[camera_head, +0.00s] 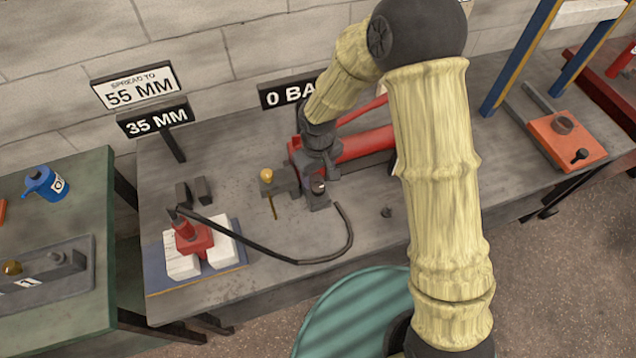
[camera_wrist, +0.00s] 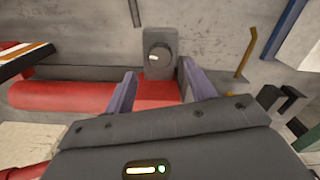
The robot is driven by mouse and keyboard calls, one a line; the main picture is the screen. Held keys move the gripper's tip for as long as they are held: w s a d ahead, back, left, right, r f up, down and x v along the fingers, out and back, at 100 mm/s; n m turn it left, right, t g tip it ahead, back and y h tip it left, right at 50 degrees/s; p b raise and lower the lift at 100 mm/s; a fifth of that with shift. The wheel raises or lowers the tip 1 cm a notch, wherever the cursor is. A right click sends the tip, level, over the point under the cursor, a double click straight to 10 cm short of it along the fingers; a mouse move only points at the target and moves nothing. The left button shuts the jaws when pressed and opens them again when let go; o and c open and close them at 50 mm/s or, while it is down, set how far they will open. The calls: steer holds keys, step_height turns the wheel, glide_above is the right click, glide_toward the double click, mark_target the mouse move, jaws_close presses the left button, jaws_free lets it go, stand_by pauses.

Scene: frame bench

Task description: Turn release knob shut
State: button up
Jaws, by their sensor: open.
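A dark round knob (camera_wrist: 158,55) with a small pale mark sits on the face of a grey block (camera_wrist: 160,35), at the end of the red pump body (camera_wrist: 85,95) in the wrist view. I take it to be the release knob. My gripper (camera_wrist: 161,70) is open, its two fingers on either side of the block's lower part, with the knob between and just beyond the tips. I cannot tell if they touch it. In the head view my gripper (camera_head: 320,165) is over the near end of the red pump (camera_head: 362,145); the knob cannot be made out clearly there.
A black hose (camera_head: 345,240) runs to a red spreader (camera_head: 190,240) on white blocks at the left. A brass ball (camera_head: 267,175) stands beside the pump. Signs read "55 MM" (camera_head: 135,88), "35 MM" (camera_head: 155,118) and "0 BA" (camera_head: 285,94), partly hidden by my arm.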

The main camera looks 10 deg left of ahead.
mark_target(318, 186)
step_height(318, 186, down, 6)
steer(key=shift+r, duration=0.25)
steer(key=c, duration=1)
